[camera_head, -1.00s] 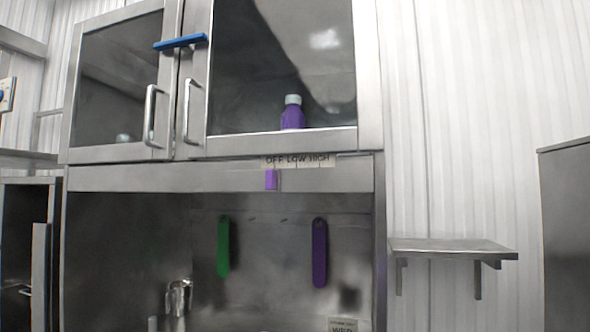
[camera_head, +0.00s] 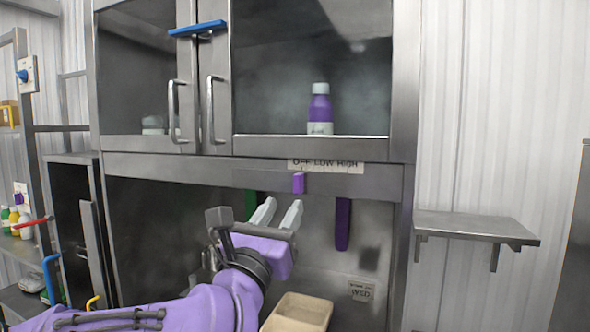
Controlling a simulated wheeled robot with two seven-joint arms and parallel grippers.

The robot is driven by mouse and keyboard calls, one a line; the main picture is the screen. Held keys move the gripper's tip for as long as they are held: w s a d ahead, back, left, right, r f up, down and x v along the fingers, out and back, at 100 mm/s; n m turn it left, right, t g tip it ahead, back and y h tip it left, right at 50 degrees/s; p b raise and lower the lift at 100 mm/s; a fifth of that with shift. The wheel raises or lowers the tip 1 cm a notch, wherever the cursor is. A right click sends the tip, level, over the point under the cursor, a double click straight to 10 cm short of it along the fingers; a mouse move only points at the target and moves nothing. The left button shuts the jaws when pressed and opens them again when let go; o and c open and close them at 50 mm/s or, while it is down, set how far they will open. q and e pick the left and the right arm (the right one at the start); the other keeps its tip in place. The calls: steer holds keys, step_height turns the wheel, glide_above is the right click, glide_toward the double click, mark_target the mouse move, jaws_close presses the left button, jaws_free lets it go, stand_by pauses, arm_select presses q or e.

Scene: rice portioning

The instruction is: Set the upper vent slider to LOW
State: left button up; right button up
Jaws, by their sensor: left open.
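The purple vent slider (camera_head: 298,183) sits on the steel hood strip (camera_head: 230,174) under the cabinet, below the OFF end of the label. The label (camera_head: 325,166) reads OFF LOW HIGH from left to right. My left gripper (camera_head: 280,212) is open and empty, just below the slider, with its two pale fingers pointing up and apart from it. My right gripper is not in view.
Above is a glass-door cabinet with a blue latch bar (camera_head: 197,29) and a purple bottle (camera_head: 320,110). A green strip (camera_head: 251,204) and a purple strip (camera_head: 342,224) hang behind the gripper. A beige bin (camera_head: 298,313) lies below. A wall shelf (camera_head: 476,226) is at right.

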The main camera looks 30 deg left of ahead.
mark_target(296, 186)
arm_select(q)
steer(key=p+x, duration=0.3)
steer(key=x, duration=0.3)
steer(key=shift+w+a+r, duration=0.1)
steer(key=shift+r, duration=0.1)
steer(key=shift+w, duration=0.45)
steer(key=shift+s, duration=0.1)
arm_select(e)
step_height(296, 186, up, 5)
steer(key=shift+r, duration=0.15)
arm_select(q)
steer(key=shift+a, duration=0.1)
steer(key=c, duration=0.4)
jaws_close()
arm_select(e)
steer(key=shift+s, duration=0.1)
